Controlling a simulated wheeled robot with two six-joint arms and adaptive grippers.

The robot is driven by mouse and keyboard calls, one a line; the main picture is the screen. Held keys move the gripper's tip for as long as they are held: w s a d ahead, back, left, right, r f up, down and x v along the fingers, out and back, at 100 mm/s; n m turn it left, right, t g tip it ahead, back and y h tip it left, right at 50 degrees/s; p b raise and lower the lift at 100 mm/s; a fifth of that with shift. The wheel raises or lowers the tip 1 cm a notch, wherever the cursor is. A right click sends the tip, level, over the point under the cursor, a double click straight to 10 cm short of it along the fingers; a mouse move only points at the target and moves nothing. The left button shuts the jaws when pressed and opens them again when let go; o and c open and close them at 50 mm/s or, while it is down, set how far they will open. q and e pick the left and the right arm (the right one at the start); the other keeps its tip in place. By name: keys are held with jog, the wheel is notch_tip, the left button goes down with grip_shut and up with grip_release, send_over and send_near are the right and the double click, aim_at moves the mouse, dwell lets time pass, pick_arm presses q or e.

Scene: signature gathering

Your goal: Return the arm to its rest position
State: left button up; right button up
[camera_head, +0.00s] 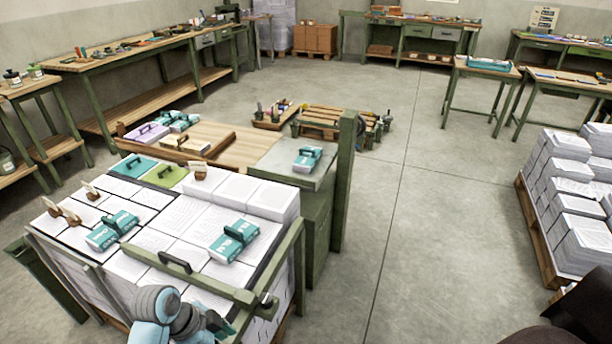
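My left arm (158,306), light blue and grey, shows at the bottom left, in front of the near edge of a paper-stacked cart. Dark parts at its end, seemingly my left gripper (216,324), show low beside the cart's near corner. The fingers are too small and partly cut off to tell whether they are open or shut. I see nothing clearly held there. My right gripper is not in view.
The cart's green front rail (190,273) with a black handle is close to my arm. Teal-and-white packs (234,240) lie on the paper stacks (155,240). A green post (343,180) stands behind right. A paper pallet (568,200) is at right; the middle floor (430,240) is clear.

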pick_arm(q)
jog(key=s+a+n+t+y, duration=0.1)
jog(key=s+a+n+y, duration=0.1)
jog(key=s+a+n, duration=0.4)
jog(key=s+a+n+t+y, duration=0.1)
jog(key=s+n+y, duration=0.2)
jog(key=s+n, duration=0.55)
notch_tip(320, 180, down, 20)
jog(key=s+a+r, duration=0.1)
jog(key=s+a, duration=0.1)
jog(key=s+f+g, duration=0.2)
jog(key=s+f, duration=1.1)
jog(key=s, duration=0.1)
jog(key=shift+s+a+f, duration=0.2)
jog(key=shift+s+a, duration=0.05)
